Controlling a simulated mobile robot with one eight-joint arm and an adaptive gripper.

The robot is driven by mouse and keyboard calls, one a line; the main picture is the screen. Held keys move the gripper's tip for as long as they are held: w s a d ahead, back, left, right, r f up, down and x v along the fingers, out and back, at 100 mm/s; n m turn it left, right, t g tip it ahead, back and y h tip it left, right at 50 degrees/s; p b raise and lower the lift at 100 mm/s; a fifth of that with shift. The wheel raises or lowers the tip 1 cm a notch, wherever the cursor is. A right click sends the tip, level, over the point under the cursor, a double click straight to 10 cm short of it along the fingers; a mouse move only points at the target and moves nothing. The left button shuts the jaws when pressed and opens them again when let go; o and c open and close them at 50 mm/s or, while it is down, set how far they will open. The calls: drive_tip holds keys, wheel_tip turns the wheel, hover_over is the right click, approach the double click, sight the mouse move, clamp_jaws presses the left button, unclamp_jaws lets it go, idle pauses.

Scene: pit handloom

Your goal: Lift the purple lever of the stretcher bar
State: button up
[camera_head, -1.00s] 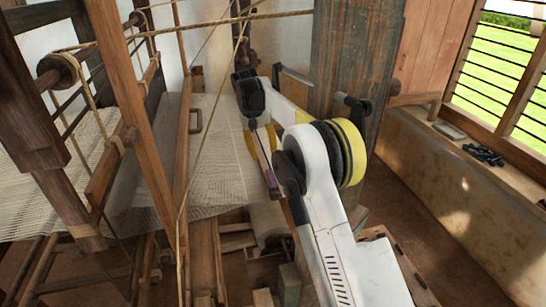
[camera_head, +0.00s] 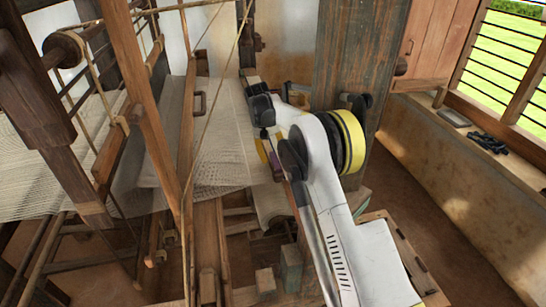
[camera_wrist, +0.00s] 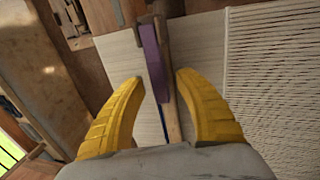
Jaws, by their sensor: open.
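The purple lever (camera_wrist: 153,62) lies along the wooden stretcher bar (camera_wrist: 168,85) on the pale cloth in the wrist view. My gripper (camera_wrist: 158,78) is open, its two yellow curved fingers on either side of the lever and bar. I cannot tell how far above them the fingertips are. In the head view my gripper (camera_head: 264,140) is at the right edge of the woven cloth, mostly hidden by my arm. A small purple part of the lever (camera_head: 274,160) shows beside it.
The pale cloth (camera_head: 225,140) is stretched on the loom, with wooden posts and cords at left. A thick weathered post (camera_head: 352,65) stands behind my arm. A ledge (camera_head: 490,160) with dark objects is at right, with open floor before it.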

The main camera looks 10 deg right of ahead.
sight(275, 162)
clamp_jaws()
idle(0.3)
drive_tip(key=r+t+b, duration=0.1)
drive_tip(key=t, duration=0.1)
drive_tip(key=s+r+t+b, duration=0.1)
drive_tip(key=t+b, duration=0.1)
drive_tip(key=t, duration=0.1)
drive_tip(key=shift+s+r+m+b, duration=0.2)
drive_tip(key=shift+m+b, duration=0.1)
drive_tip(key=shift+s+r+t+b, duration=0.35)
drive_tip(key=shift+t+b, duration=0.3)
drive_tip(key=shift+t, duration=0.2)
drive_tip(key=shift+s+r+t+b, duration=0.3)
drive_tip(key=shift+t+b, duration=0.3)
drive_tip(key=shift+t, duration=0.2)
drive_tip(key=shift+s+r+t+b, duration=0.35)
drive_tip(key=shift+t+b, duration=0.3)
drive_tip(key=shift+t, duration=0.2)
drive_tip(key=shift+r+m, duration=0.1)
drive_tip(key=shift+m, duration=0.2)
